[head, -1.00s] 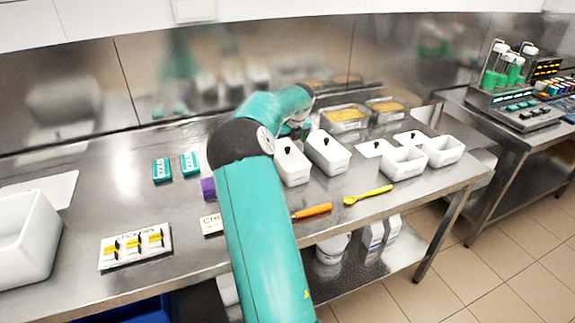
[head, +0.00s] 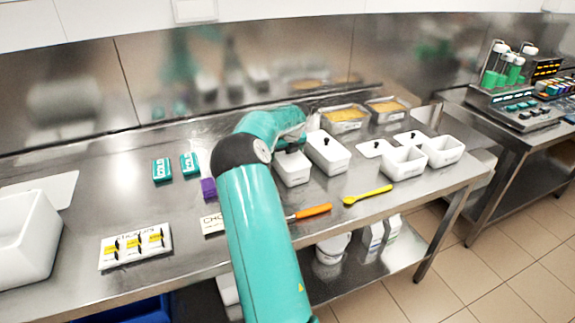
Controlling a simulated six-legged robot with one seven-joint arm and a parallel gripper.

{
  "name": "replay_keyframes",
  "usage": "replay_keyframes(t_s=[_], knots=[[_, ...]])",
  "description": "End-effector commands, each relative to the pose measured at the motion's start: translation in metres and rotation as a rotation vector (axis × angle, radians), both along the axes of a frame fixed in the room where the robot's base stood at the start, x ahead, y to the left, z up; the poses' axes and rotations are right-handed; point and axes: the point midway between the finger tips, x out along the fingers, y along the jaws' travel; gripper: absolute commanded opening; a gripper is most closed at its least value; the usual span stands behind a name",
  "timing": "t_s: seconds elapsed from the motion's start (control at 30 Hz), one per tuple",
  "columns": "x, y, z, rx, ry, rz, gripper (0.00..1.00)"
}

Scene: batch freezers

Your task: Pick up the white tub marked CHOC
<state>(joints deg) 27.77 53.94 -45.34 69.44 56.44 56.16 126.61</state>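A white lidded tub (head: 293,173) stands on the steel bench beside the end of my arm. A second white lidded tub (head: 329,156) with a black knob stands just right of it. No marking can be read on either. A white card (head: 210,224) with black letters starting "CHO" lies left of my arm, partly hidden behind it. My gripper (head: 291,149) is over the back of the nearer lidded tub, mostly hidden by my own wrist. I cannot tell whether its fingers are open or touch the tub or its knob.
Two open white tubs (head: 403,164) stand to the right, with white lids (head: 375,148) behind them. An orange-handled tool (head: 312,211) and a yellow spoon (head: 367,195) lie near the front edge. Metal pans (head: 344,118) stand behind. A purple block (head: 208,188) is left of my arm.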

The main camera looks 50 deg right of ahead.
Motion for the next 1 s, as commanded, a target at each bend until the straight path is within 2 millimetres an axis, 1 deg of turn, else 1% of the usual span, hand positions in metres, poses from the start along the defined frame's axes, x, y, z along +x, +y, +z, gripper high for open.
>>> replay_keyframes(t_s=[0.03, 0.17, 0.43, 0.53, 0.67, 0.7, 0.87, 1.0], knots=[[0.000, 0.000, 0.000, 0.000, 0.000, 0.000, 0.69], [0.000, 0.000, 0.000, 0.000, 0.000, 0.000, 0.43], [0.000, -0.001, 0.003, -0.003, -0.002, 0.000, 0.43], [0.000, -0.001, 0.010, -0.004, -0.002, 0.001, 0.43], [0.001, -0.001, 0.028, -0.006, -0.005, 0.001, 0.43], [0.000, -0.001, 0.036, -0.006, -0.005, 0.001, 0.43], [0.000, 0.028, 0.067, -0.003, -0.006, 0.003, 0.43], [-0.003, 0.054, 0.099, -0.004, -0.007, 0.003, 0.43]])
